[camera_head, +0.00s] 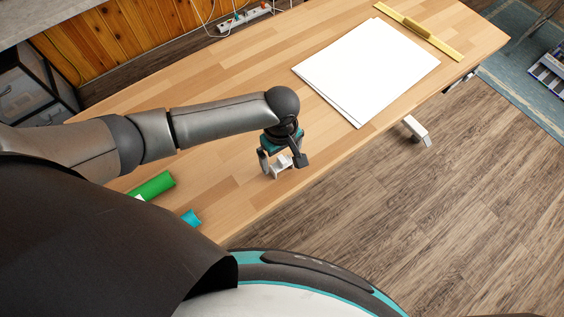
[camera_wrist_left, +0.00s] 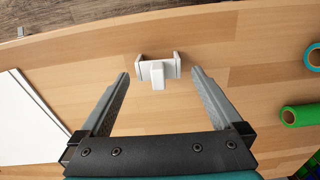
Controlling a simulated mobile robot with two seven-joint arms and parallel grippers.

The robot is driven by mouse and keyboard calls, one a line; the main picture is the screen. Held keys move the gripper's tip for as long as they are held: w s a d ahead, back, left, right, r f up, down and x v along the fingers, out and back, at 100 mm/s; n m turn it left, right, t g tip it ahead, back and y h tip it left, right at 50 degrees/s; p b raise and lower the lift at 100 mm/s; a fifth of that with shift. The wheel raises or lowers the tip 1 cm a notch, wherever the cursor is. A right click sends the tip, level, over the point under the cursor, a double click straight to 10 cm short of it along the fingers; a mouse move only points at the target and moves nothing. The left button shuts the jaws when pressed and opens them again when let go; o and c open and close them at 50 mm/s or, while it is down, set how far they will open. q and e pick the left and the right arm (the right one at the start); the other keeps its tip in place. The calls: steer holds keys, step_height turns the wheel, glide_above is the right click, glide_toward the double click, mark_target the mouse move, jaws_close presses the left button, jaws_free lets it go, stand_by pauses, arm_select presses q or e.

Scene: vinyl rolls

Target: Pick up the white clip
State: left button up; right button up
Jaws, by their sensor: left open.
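The white clip (camera_head: 281,168) stands on the wooden table (camera_head: 226,184) near its front edge in the head view. In the left wrist view the white clip (camera_wrist_left: 158,72) lies just beyond the fingertips, roughly centred between them. My left gripper (camera_head: 284,168) is open and comes down over the clip in the head view. In the left wrist view its two fingers (camera_wrist_left: 160,78) are spread wide on either side, with wood showing between them and the clip. The fingers partly hide the clip in the head view. My right gripper is in neither view.
A stack of white sheets (camera_head: 368,68) lies to the right, with a yellow ruler-like bar (camera_head: 420,32) behind it. A green roll (camera_head: 154,186) and a teal roll (camera_head: 190,218) lie left of the clip. Bare table surrounds the clip.

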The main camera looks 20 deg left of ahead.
mark_target(281, 163)
arm_select(q)
steer(key=f, duration=0.4)
steer(key=shift+w+a+b, duration=0.1)
steer(key=shift+w+b, duration=0.15)
steer(key=shift+b, duration=0.15)
steer(key=c, duration=1.3)
steer(key=shift+o, duration=0.2)
steer(key=shift+r, duration=0.2)
